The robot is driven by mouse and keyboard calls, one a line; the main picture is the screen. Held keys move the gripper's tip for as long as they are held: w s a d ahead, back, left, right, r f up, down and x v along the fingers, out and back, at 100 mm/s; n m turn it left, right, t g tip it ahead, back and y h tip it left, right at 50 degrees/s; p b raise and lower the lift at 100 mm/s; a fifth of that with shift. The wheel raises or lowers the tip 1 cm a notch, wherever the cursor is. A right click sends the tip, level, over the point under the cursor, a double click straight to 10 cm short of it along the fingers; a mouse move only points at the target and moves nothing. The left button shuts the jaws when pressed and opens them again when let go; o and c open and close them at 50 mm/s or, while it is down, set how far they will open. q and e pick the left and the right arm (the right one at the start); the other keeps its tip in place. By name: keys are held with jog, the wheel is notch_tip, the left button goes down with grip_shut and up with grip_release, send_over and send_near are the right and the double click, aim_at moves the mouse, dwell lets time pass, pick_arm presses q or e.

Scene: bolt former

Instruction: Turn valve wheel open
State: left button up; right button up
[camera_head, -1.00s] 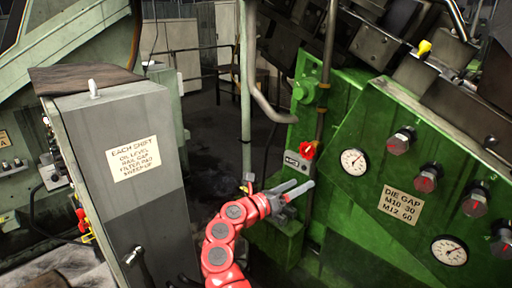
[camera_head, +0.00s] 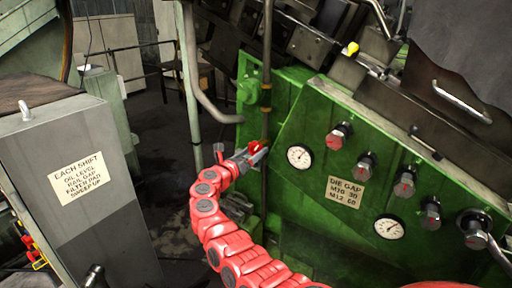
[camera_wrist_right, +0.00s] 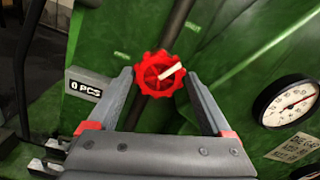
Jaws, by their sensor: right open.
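The red valve wheel (camera_wrist_right: 159,74) shows in the right wrist view. It has a scalloped rim and a pale bar across its face, and sits on a dark pipe at the green machine. My right gripper (camera_wrist_right: 161,80) is open, with one finger on each side of the wheel in this view. I cannot tell whether the fingers touch it. In the head view the wheel (camera_head: 254,147) is small and partly hidden by my right gripper (camera_head: 257,156). My left gripper is not in view.
The green machine (camera_head: 300,225) carries dials and knobs right of the wheel. A grey cabinet (camera_head: 75,150) stands at the left. Dark floor lies between cabinet and machine.

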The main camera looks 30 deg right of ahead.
jog(key=shift+x, duration=1.05)
jog(key=c, duration=1.1)
